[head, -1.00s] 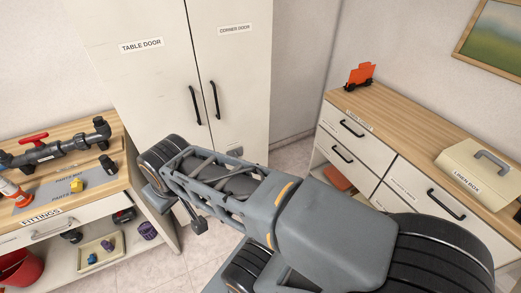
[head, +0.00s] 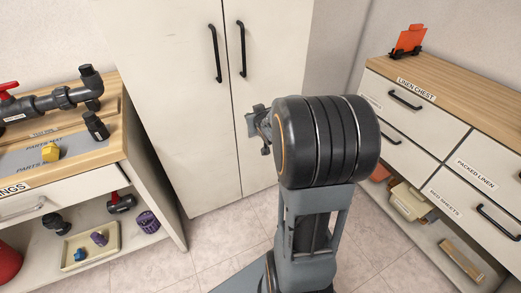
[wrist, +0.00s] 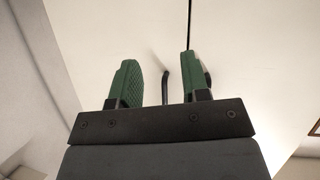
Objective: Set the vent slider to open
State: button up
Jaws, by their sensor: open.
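I cannot make out the vent slider in either current view. My gripper (wrist: 157,68) is open in the wrist view, its two green-padded fingers apart and nothing held between them. Beyond the fingers is the pale cabinet front (wrist: 110,35), with a dark handle (wrist: 166,88) showing in the gap and a dark door seam (wrist: 190,18) to its right. In the head view my arm covers the lower part of the right cabinet door (head: 280,60). Only a small grey end of the arm shows at its left, and its fingers are not clear.
A fittings bench (head: 105,155) with pipework (head: 50,103) and a yellow part (head: 50,153) stands left. A linen chest (head: 455,90) with an orange item (head: 410,42) on top stands right. Tiled floor (head: 220,235) is clear before the cabinet.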

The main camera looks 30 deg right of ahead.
jog(key=w+d+f+t+b, duration=0.1)
jog(key=d+f+t+b, duration=0.2)
jog(key=f, duration=0.4)
jog(key=d+f+y+b, duration=0.1)
jog(key=d+f+b, duration=0.2)
jog(key=f+b, duration=0.4)
jog(key=w+d+f+t+b, duration=0.1)
jog(key=d+f+t+b, duration=0.2)
jog(key=f, duration=0.5)
jog(key=shift+g, duration=0.4)
jog(key=w+b, duration=0.1)
jog(key=w, duration=0.3)
jog(key=w+d+b, duration=0.1)
jog(key=w, duration=0.3)
jog(key=w+d+b, duration=0.1)
jog(key=w, duration=0.3)
jog(key=shift+w+d+r, duration=0.1)
grip_shut()
